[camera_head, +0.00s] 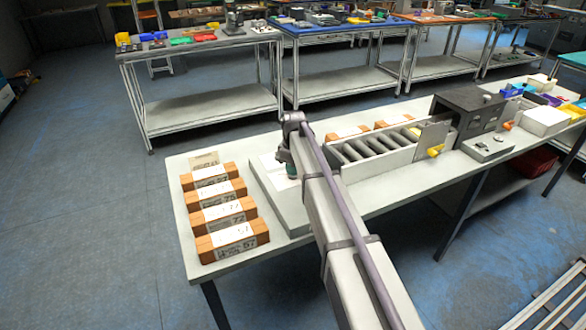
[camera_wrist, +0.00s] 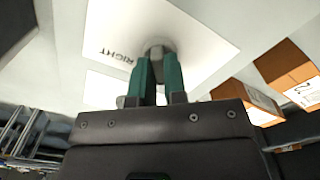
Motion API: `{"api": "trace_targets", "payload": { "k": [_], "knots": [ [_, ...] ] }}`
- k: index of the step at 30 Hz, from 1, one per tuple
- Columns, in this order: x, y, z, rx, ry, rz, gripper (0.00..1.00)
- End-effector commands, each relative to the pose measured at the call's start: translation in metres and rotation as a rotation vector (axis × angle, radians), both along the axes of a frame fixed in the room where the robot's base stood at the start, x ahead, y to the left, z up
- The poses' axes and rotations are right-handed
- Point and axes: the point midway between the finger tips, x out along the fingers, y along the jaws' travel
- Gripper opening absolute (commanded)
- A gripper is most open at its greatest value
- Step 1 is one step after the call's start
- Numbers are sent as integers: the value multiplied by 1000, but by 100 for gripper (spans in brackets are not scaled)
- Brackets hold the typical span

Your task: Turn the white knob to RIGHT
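The white knob (camera_wrist: 158,46) shows in the wrist view as a pale round shape at the tips of my gripper's green fingers. It sits on a white card (camera_wrist: 205,35) on which the word RIGHT is readable, upside down. My gripper (camera_wrist: 158,62) has a narrow gap between its fingers; whether they touch the knob is unclear. In the head view my gripper (camera_head: 291,170) is low over the white card (camera_head: 270,163) on the light panel at the table's left part. There the knob is hidden behind my gripper and arm.
Several orange-brown boxes with white labels (camera_head: 232,234) stand in a row left of the panel (camera_head: 272,203). A roller conveyor (camera_head: 375,148) leading to a dark scanner box (camera_head: 468,108) lies to the right. Two more boxes (camera_wrist: 285,68) show at the right in the wrist view.

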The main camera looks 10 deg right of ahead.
Motion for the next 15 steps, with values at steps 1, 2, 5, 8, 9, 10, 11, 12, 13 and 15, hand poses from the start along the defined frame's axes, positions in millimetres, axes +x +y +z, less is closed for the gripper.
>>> {"api": "trace_targets", "payload": {
  "k": [1, 2, 5, 8, 9, 10, 11, 12, 13, 15],
  "knots": [
    [0, 0, 0, 0, 0, 0, 8],
    [0, 0, 0, 0, 0, 0, 5],
    [0, 0, 0, 0, 0, 0, 0],
    [0, 0, 0, 0, 0, 0, 0],
    [0, 0, 0, 0, 0, -1, 0],
    [0, 0, 0, 0, 0, -2, 0],
    [0, 0, 0, 0, 0, -3, 0],
    [0, 0, 0, 0, 0, -6, 0],
    [0, 0, 0, 0, 0, -10, 0],
    [0, 0, 0, 0, 0, -23, 0]
  ]
}}
